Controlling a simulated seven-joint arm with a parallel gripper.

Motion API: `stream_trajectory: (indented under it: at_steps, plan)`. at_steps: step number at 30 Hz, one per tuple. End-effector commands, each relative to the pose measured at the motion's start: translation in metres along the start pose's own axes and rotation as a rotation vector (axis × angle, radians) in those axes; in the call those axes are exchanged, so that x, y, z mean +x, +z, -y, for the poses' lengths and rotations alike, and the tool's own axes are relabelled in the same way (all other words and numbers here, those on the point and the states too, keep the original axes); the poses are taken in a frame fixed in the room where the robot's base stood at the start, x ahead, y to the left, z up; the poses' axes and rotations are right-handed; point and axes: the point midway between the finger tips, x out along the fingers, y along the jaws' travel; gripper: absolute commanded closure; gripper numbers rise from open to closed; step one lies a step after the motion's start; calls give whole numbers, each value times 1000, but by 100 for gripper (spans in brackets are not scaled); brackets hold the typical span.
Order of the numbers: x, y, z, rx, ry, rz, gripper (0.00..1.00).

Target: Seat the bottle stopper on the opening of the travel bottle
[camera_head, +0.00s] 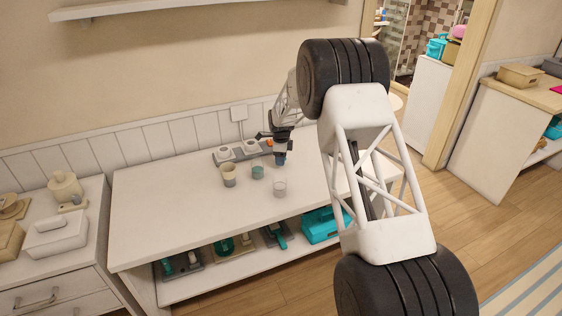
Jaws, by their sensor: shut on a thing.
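My gripper (281,152) is over the back right part of the white table (160,213), pointing down. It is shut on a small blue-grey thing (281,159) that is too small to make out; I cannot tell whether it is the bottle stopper. Below and left of it stand a beige container with a grey lower part (229,175), a small teal container (257,172) and a grey see-through container (279,188). I cannot tell for sure which of these is the travel bottle. No opening shows clearly.
A grey tray (238,154) with white cups and a small orange thing (269,143) lies at the table's back. The table's left half is clear. The lower shelf holds a teal box (320,226) and trays. Drawers with a white box (57,236) stand left.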

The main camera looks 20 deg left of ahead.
Motion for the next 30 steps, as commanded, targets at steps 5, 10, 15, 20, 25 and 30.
stream_trajectory:
  at_steps: [5,10,15,20,25,30]
  plan:
    - [-27,0,0,0,-3,1,73]
    - [-53,0,0,0,-3,1,73]
    - [-72,0,0,0,-2,1,73]
    - [-80,0,0,0,-2,0,73]
    - [-81,0,0,0,-1,0,73]
    - [-81,0,0,0,-1,0,73]
